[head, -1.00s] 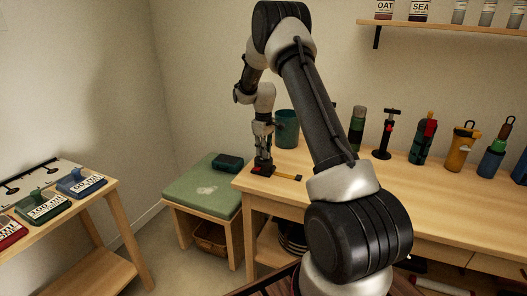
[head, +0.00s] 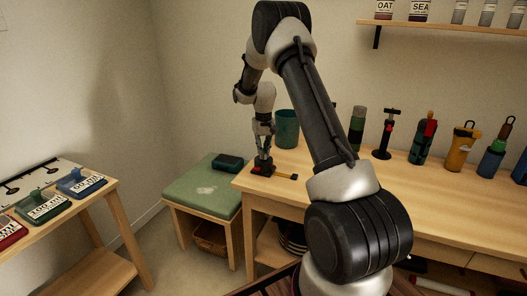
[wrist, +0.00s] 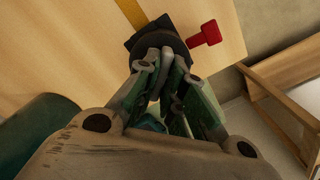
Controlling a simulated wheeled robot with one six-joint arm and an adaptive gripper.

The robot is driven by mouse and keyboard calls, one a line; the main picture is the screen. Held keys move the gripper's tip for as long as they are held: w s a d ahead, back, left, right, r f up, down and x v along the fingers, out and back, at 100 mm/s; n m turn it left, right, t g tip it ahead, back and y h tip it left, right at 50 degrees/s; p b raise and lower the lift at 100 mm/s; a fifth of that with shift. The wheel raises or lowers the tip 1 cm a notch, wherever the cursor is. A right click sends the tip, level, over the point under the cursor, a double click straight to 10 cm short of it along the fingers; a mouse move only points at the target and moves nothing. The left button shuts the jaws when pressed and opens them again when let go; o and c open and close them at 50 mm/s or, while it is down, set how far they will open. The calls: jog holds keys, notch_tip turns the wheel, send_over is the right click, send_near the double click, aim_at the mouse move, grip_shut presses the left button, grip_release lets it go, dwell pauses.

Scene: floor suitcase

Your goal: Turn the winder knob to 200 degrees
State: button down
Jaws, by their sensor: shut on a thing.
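The winder is a small dark block with a round dark knob (wrist: 160,40) on it, near the left end of the wooden workbench. A red tab (wrist: 205,34) sticks out beside the knob, and a yellow strip (head: 286,176) runs off along the bench top. My gripper (wrist: 158,62) points down at the winder and is shut on the knob. The fingers cover part of the knob in the wrist view. In the head view my gripper (head: 263,152) stands upright over the winder (head: 262,169). I cannot read the knob's angle.
A dark green cup (head: 287,128) stands just behind my gripper. Several bottles and a pump (head: 385,135) stand along the back of the bench. A green-topped stool (head: 203,187) with a dark case on it (head: 228,163) stands to the left. The bench's front middle is clear.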

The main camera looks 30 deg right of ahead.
dwell(0.4)
jog(key=c, duration=1.5)
grip_release()
notch_tip(320, 180, up, 12)
jog(key=shift+r, duration=0.1)
